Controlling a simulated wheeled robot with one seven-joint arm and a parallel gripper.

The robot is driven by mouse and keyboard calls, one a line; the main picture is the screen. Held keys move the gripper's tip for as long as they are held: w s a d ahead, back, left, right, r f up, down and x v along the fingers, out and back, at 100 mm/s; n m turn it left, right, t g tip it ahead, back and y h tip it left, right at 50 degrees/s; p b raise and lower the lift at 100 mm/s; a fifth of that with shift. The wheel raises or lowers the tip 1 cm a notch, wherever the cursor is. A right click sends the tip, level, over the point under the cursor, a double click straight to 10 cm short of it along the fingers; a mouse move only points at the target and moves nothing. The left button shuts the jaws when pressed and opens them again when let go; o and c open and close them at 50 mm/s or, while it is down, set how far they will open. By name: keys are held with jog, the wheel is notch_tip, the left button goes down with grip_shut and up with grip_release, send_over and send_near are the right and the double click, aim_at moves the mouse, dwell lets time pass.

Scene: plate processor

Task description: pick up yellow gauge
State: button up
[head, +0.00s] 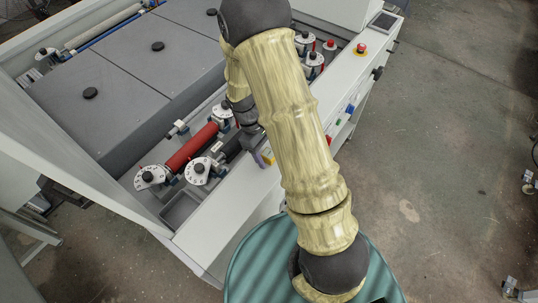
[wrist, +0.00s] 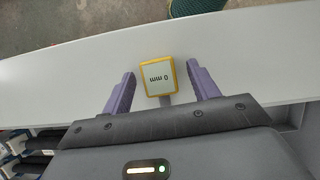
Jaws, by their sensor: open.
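The yellow gauge (wrist: 157,76) is a small square with a yellow frame and a pale face reading "0 mm". The fingers are apart, with a gap on each side of the gauge.
The white ledge (head: 222,218) runs along the machine's front. Behind it are a red roller (head: 191,148), several white dials (head: 197,171) and grey covers (head: 85,105). A red emergency button (head: 361,48) stands at the far right. Open floor lies to the right.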

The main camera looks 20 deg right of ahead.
jog(key=c, duration=1.1)
jog(key=shift+r, duration=0.1)
notch_tip(320, 180, up, 10)
jog(key=b, duration=0.3)
